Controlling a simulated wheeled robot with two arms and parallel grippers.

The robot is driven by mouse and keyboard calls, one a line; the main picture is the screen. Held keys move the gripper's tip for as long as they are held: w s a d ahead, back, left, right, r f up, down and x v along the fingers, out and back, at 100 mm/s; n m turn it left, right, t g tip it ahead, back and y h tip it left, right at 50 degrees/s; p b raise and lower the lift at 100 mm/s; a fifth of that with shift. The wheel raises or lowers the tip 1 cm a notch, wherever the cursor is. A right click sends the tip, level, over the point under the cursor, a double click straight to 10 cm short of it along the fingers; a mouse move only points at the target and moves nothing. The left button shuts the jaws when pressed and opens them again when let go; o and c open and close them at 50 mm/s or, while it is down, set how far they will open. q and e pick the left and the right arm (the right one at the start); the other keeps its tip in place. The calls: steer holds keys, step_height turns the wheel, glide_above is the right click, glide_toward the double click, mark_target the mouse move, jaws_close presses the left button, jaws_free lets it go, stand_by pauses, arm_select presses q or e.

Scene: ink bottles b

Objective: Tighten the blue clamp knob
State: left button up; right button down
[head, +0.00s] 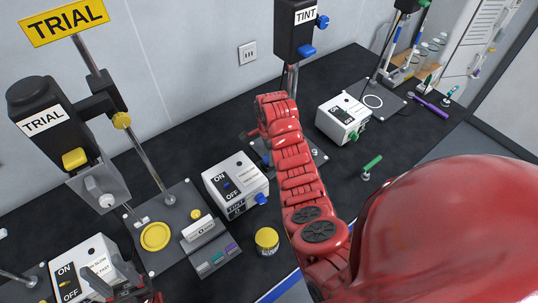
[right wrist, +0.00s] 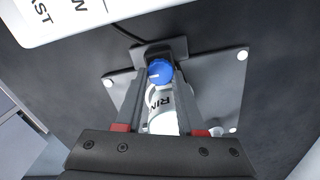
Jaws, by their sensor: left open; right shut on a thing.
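A round blue knob (right wrist: 160,72) with a white mark shows in the right wrist view, between the fingertips of my right gripper (right wrist: 161,80). The fingers are shut on it. A white rounded body with partly hidden lettering (right wrist: 163,105) lies just below the knob in the picture. I cannot tell whether it touches the fingers. In the head view my red right arm hides this grip. The TINT stand (head: 296,35) carries another blue knob (head: 322,21) and a blue lever (head: 307,51). My left gripper (head: 135,292) is open at the bottom left, partly cut off.
The TRIAL stand (head: 45,115) rises at left over its plate (head: 165,258). A TINT switch box (head: 228,178) stands left of my right arm. A yellow-lidded jar (head: 267,240) is near the table edge. A green-handled item (head: 371,165) lies at right.

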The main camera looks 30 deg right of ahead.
steer(key=shift+r, duration=0.1)
stand_by(0.4)
steer(key=c, duration=0.8)
jaws_free()
step_height(320, 180, up, 2)
steer(key=shift+w+r+b, duration=0.1)
steer(key=shift+r+b, duration=0.05)
steer(key=shift+b, duration=0.35)
step_height(320, 180, up, 4)
steer(key=p, duration=0.2)
steer(key=shift+f+p, duration=0.25)
steer(key=shift+p, duration=0.15)
steer(key=shift+r+p, duration=0.3)
steer(key=shift+r, duration=0.55)
steer(key=shift+f, duration=0.1)
